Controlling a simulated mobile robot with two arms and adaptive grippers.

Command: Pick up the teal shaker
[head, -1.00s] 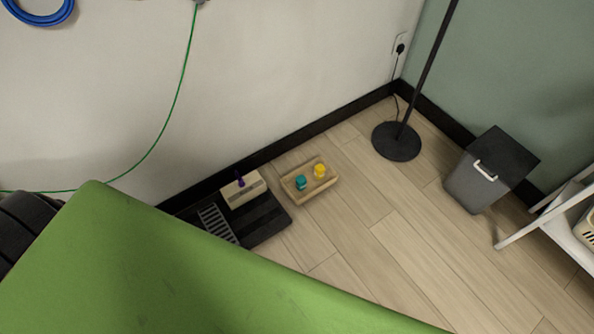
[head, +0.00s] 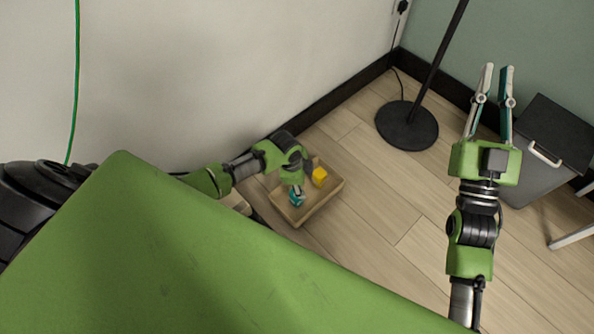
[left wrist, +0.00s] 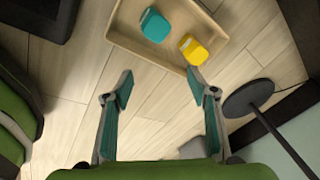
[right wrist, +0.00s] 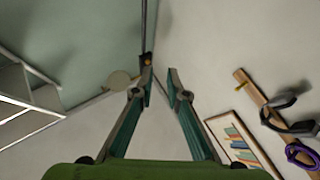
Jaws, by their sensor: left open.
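The teal shaker (left wrist: 155,26) stands in a shallow wooden tray (left wrist: 228,58), beside a yellow shaker (left wrist: 193,49). In the left wrist view both are past the fingertips of my left gripper (left wrist: 158,84), which is open and empty. The teal shaker is up-picture of the gap between the fingers, apart from them. In the head view my left gripper (head: 296,187) hangs over the tray (head: 326,199) and partly hides the teal shaker; the yellow shaker (head: 319,177) shows beside it. My right gripper (head: 497,70) is raised at the right, open and empty.
A black lamp base (head: 407,125) with its pole stands to the right of the tray. A dark grey bin (head: 553,135) is at the far right, behind my right arm. Wall and black skirting run behind the tray.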

